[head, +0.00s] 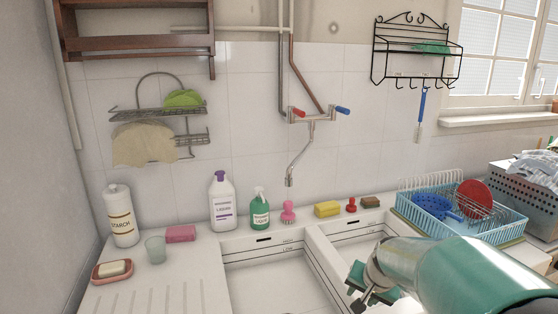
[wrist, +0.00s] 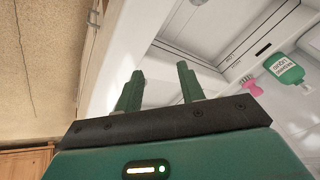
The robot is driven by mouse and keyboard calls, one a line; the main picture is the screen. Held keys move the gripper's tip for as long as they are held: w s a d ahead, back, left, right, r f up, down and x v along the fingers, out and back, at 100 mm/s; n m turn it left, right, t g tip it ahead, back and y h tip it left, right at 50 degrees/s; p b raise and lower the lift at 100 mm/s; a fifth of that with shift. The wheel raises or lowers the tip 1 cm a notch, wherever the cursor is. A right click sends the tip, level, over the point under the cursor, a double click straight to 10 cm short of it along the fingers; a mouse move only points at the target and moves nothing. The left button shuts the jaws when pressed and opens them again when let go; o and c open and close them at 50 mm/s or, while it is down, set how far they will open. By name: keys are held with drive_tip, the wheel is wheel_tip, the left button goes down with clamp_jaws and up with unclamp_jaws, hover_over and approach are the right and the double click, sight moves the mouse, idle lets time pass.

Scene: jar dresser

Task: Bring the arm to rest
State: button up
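My gripper (head: 364,286) is at the lower right of the head view, above the right part of the white double sink (head: 318,240). My green and silver arm reaches in from the lower right corner. In the wrist view my gripper (wrist: 160,84) shows two green fingers standing apart with nothing between them. The gripper is open and empty. The rest of my arm is outside the picture.
Bottles (head: 221,200), a pink brush (head: 288,212) and a yellow sponge (head: 327,209) line the sink's back ledge. A blue dish rack (head: 460,226) stands close to my arm at the right. A tap (head: 296,160) hangs over the sink. The left basin looks clear.

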drive_tip(key=s+a+r+n, duration=0.1)
drive_tip(key=s+r+n, duration=0.1)
drive_tip(key=s, duration=0.5)
drive_tip(key=s+a+r+n, duration=0.1)
drive_tip(key=s+r, duration=0.3)
drive_tip(key=s, duration=0.4)
drive_tip(key=s+a+r+n, duration=0.2)
drive_tip(key=s+r, duration=0.1)
drive_tip(key=s, duration=0.5)
drive_tip(key=shift+a+r+n+t+h, duration=0.25)
drive_tip(key=shift+r+n+t+h, duration=0.05)
drive_tip(key=shift+h, duration=0.1)
